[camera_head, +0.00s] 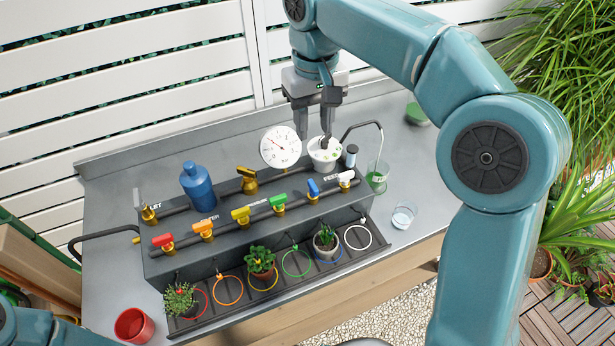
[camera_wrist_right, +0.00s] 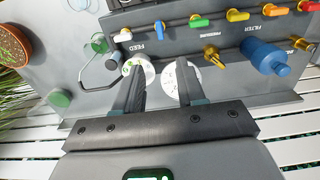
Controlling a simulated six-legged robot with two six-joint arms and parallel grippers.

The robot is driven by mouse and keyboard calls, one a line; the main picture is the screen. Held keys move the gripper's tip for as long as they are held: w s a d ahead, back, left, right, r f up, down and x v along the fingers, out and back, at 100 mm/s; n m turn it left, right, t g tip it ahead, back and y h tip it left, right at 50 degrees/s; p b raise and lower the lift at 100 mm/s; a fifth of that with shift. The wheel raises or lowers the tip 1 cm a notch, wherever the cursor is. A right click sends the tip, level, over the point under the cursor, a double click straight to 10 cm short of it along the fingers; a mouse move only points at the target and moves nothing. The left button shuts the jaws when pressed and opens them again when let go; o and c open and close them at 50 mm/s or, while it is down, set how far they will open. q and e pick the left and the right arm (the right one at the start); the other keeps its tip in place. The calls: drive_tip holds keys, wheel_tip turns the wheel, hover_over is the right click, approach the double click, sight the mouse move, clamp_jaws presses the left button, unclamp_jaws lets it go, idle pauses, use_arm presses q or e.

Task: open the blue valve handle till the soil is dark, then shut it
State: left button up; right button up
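The blue valve handle (camera_head: 313,187) is on the black pipe, between the green and white handles; it also shows in the wrist view (camera_wrist_right: 160,28). It looks tilted off the pipe's line. A small grey pot with a cactus-like plant (camera_head: 326,240) stands at the blue ring in the tray below; its soil is too small to judge.
Red, orange, yellow and green handles (camera_head: 279,201) line the pipe left of the blue one, the white handle (camera_head: 345,178) right.

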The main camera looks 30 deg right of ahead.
sight(313, 185)
wheel_tip(313, 185, down, 15)
drive_tip(key=shift+s+f+b, duration=0.15)
drive_tip(key=shift+f+b, duration=0.05)
drive_tip(key=shift+b, duration=0.45)
drive_tip(key=shift+f, duration=0.4)
clamp_jaws()
